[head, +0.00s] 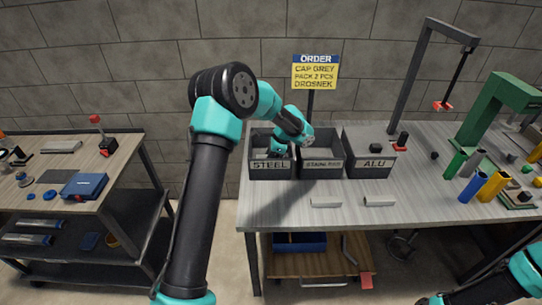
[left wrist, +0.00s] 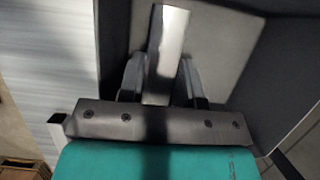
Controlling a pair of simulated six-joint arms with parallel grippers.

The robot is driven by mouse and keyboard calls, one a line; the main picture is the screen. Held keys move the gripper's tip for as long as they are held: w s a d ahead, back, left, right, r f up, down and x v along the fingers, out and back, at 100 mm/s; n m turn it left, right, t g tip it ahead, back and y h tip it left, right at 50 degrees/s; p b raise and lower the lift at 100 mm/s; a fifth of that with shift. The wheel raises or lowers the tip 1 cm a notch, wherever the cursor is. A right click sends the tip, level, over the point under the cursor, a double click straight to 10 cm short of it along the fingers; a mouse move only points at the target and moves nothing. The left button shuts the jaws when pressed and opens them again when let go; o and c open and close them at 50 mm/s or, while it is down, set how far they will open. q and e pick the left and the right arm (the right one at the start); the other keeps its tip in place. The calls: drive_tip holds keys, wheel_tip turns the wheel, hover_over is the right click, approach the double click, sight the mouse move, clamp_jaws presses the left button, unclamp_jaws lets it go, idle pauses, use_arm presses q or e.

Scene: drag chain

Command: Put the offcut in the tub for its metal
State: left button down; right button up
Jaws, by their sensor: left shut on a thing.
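My left gripper (head: 278,148) is down inside the mouth of the dark tub labelled STEEL (head: 270,174). In the left wrist view its fingers (left wrist: 165,80) are shut on a flat, shiny grey metal offcut (left wrist: 169,40). The tub's grey floor and dark walls show around the offcut; I cannot tell whether it touches the floor. In the head view the offcut is hidden by the gripper and tub. To the right stand a tub with a stainless label (head: 323,174) and a tub labelled ALU (head: 374,173). My right gripper is out of view.
Two pale metal pieces (head: 326,203) (head: 379,201) lie on the bench (head: 290,218) in front of the tubs. An order sign (head: 315,72) stands behind. Blue and yellow cylinders and a green press (head: 495,105) are at the right. A side cart (head: 50,170) is left.

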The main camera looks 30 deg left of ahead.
use_arm(q)
drive_tip(key=c, duration=1.1)
unclamp_jaws()
drive_tip(key=shift+s+f, duration=0.1)
drive_tip(key=shift+f, duration=0.15)
drive_tip(key=shift+r, duration=0.45)
drive_tip(key=v, duration=1.2)
drive_tip(key=shift+r, duration=0.3)
